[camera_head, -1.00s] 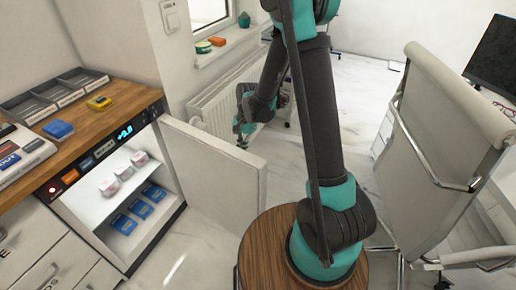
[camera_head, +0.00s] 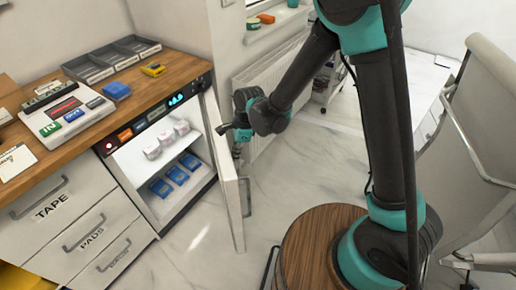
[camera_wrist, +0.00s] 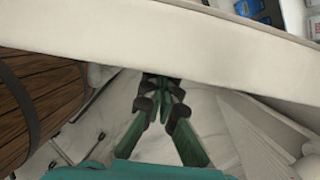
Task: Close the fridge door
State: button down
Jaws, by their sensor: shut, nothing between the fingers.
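The white fridge door (camera_head: 224,165) stands partly open in the head view, seen nearly edge-on, with a bar handle (camera_head: 244,196) on its outer side. The fridge (camera_head: 150,205) is open at the front, showing small white tubs (camera_head: 166,138) and blue packs (camera_head: 175,176) on its shelves. My gripper (camera_head: 237,150) is on the outer side of the door and partly hidden behind it. In the wrist view, the pale door edge (camera_wrist: 150,38) crosses above my shut, empty gripper (camera_wrist: 160,80). The fingertips are close to the door; I cannot tell whether they touch.
The wooden counter (camera_head: 185,66) carries trays (camera_head: 112,60) and a device (camera_head: 68,117). Drawers (camera_head: 75,225) stand left of the fridge. A radiator (camera_head: 270,75) is behind my arm, and a chair (camera_head: 480,150) is at right. Bare floor (camera_head: 200,255) lies before the fridge.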

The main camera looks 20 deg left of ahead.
jog(key=s+a, duration=0.4)
jog(key=a, duration=1.1)
jog(key=s+a+m, duration=0.1)
jog(key=s+a, duration=0.3)
jog(key=a, duration=1.2)
jog(key=shift+s, duration=0.15)
jog(key=shift+d, duration=0.1)
